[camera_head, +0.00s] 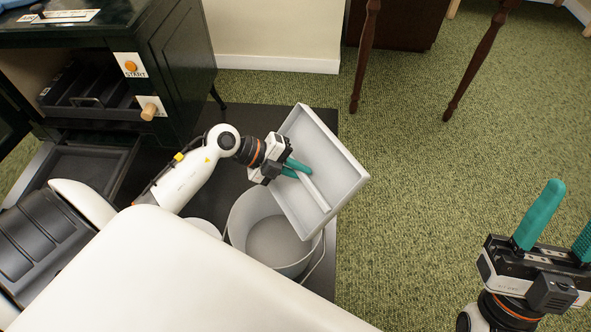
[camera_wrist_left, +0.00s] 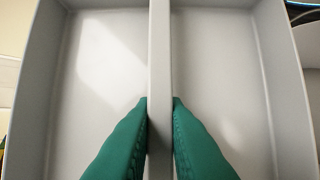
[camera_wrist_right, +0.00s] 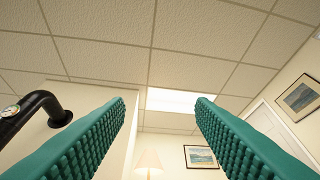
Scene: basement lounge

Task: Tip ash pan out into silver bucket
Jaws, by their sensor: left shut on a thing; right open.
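The ash pan (camera_head: 338,165) is a shallow light-grey tray with a bar across its middle, tilted steeply above the silver bucket (camera_head: 238,222). My left gripper (camera_head: 297,170) is shut on that bar. In the left wrist view the green fingers (camera_wrist_left: 160,105) pinch the bar of the ash pan (camera_wrist_left: 220,60), and its inside looks bare. The bucket stands on a dark floor plate, its inside partly visible and looking empty; my white arm hides its near side. My right gripper (camera_head: 555,235) is open and empty at the right; its spread fingers (camera_wrist_right: 165,120) face the ceiling.
The dark green stove (camera_head: 178,75) stands at upper left with a START button (camera_head: 130,66), a wooden knob (camera_head: 149,110) and a black grate inside. Dark wooden legs (camera_head: 365,55) stand at the top. Green carpet (camera_head: 410,190) is clear between the plate and my right gripper.

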